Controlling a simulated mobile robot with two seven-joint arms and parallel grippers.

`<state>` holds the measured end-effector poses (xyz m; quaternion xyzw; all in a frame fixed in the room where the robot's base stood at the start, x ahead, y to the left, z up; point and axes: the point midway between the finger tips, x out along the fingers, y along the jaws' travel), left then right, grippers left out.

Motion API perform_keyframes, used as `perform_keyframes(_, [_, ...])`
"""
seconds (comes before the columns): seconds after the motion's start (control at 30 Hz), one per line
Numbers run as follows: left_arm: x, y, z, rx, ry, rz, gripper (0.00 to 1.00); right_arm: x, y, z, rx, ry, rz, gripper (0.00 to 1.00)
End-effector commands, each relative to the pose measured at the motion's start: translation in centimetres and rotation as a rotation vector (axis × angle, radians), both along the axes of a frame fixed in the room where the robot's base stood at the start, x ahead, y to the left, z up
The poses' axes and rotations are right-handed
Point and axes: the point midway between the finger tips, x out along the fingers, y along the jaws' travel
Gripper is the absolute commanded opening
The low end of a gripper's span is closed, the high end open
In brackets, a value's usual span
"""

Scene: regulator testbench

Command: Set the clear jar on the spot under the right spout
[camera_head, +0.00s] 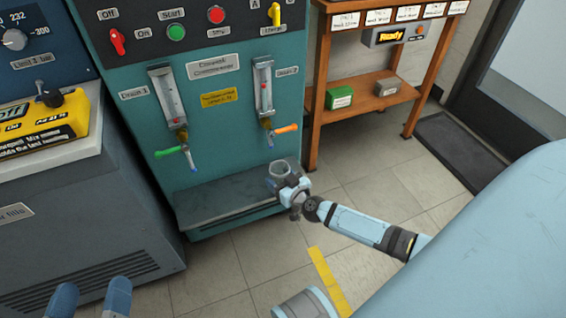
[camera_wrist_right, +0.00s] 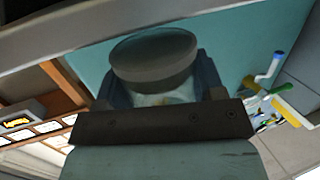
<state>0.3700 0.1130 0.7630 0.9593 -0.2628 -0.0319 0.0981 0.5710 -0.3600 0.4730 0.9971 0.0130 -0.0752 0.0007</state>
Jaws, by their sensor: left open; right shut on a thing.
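The clear jar (camera_head: 278,168) is in my right gripper (camera_head: 291,188), near the right front end of the teal machine's low ledge (camera_head: 215,200). In the right wrist view, the jar's round grey end (camera_wrist_right: 155,62) shows between the jaws (camera_wrist_right: 160,95). The right spout (camera_head: 270,139), with an orange handle, is above the jar and slightly left in the picture. The left spout (camera_head: 190,160) has a green handle. The spot under the right spout cannot be made out. My left gripper (camera_head: 90,298) is open and empty at the lower left, its two blue fingertips apart.
A wooden shelf unit (camera_head: 370,107) with a green box (camera_head: 340,98) stands right of the machine. A grey cabinet (camera_head: 90,220) stands at left. The ledge is bare left of the jar. A yellow strip (camera_head: 328,280) marks the tiled floor.

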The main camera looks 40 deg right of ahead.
Motion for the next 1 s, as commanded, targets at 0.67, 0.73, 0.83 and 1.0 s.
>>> perform_keyframes(0.67, [-0.1,-0.1,-2.4,0.04,0.065,-0.026,0.88,5.2,-1.3,-0.9,0.0,-0.001,-0.001,0.34])
perform_keyframes(0.73, [-0.1,-0.1,-2.4,0.04,0.066,-0.026,0.88,5.5,-1.3,-0.9,-0.001,-0.001,-0.001,0.34])
perform_keyframes(0.83, [-0.1,-0.1,-2.4,0.04,0.066,-0.026,0.88,5.6,-1.3,-0.9,-0.001,-0.001,0.0,0.34])
perform_keyframes(1.0, [-0.1,-0.1,-2.3,0.039,0.064,-0.026,0.88,5.7,-1.4,-1.0,0.0,-0.001,0.0,0.34])
